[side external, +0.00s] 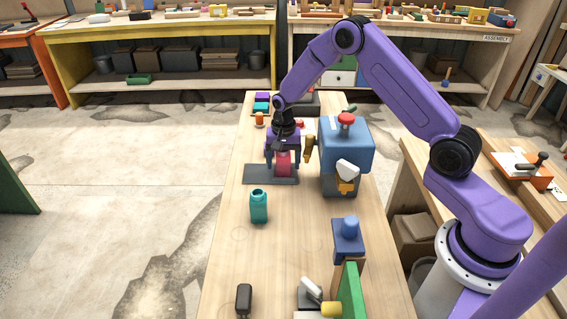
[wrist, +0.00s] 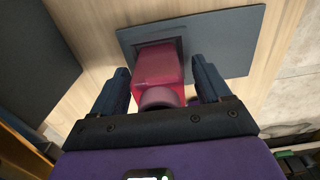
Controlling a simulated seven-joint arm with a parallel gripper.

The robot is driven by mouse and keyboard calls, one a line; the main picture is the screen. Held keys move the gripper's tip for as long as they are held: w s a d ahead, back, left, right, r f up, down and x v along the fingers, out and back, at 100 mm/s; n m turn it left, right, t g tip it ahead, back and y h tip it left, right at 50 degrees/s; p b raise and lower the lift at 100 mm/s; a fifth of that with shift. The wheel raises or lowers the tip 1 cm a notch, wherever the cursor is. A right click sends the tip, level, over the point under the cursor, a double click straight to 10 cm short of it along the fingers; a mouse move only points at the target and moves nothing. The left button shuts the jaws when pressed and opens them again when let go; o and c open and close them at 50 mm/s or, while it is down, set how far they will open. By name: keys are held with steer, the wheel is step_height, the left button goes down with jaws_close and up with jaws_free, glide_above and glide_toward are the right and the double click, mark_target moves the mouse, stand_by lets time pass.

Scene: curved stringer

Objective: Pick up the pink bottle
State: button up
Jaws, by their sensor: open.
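The pink bottle (side external: 284,164) stands upright on a flat dark grey plate (side external: 258,173) on the wooden bench. In the wrist view the bottle (wrist: 158,68) shows its squarish body and round neck, with a dark patch at its base. My gripper (side external: 283,158) is over the bottle, pointing down. In the wrist view my gripper (wrist: 162,70) is open, with one finger on each side of the bottle.
A blue machine box (side external: 345,148) with a red knob stands close to the right of the bottle. A teal bottle (side external: 258,206) stands in front. A blue block (side external: 348,238) and a green panel (side external: 351,290) are nearer the camera. The bench's front middle is clear.

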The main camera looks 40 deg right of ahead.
steer(key=c, duration=1)
steer(key=shift+c, duration=0.2)
